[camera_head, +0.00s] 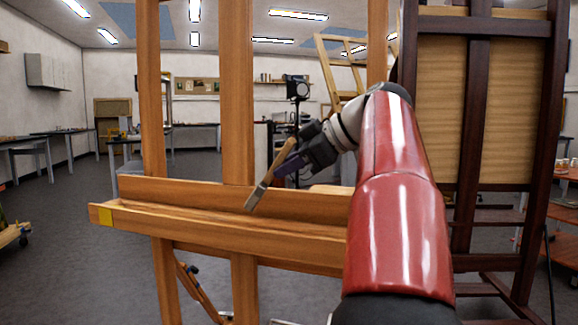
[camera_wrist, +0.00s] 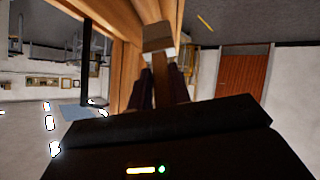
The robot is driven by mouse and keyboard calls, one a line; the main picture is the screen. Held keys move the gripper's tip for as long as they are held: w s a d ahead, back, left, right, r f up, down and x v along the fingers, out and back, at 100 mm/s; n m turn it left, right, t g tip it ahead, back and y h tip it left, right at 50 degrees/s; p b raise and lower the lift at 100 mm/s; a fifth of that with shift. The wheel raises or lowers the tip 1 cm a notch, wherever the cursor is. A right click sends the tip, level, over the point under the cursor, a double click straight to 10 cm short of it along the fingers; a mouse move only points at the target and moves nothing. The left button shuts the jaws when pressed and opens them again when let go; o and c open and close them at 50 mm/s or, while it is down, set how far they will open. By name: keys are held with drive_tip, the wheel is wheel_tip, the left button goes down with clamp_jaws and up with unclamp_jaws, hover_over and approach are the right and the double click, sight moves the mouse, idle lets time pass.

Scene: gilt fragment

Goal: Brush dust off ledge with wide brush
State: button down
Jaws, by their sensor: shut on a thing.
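A yellow patch (camera_head: 106,216) marks the ledge's left end. I cannot make out dust on the ledge.
Upright wooden posts (camera_head: 237,90) rise behind the ledge. A dark easel with a tan panel (camera_head: 497,100) stands at the right. My red arm hides the ledge's right part. Grey floor (camera_head: 60,230) is open at the left, with tables (camera_head: 35,140) farther back.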

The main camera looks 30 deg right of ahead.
sight(289, 147)
wheel_tip(289, 147, up, 3)
drive_tip(key=shift+r+p, duration=0.15)
drive_tip(key=shift+p, duration=1)
drive_tip(key=shift+r, duration=2.15)
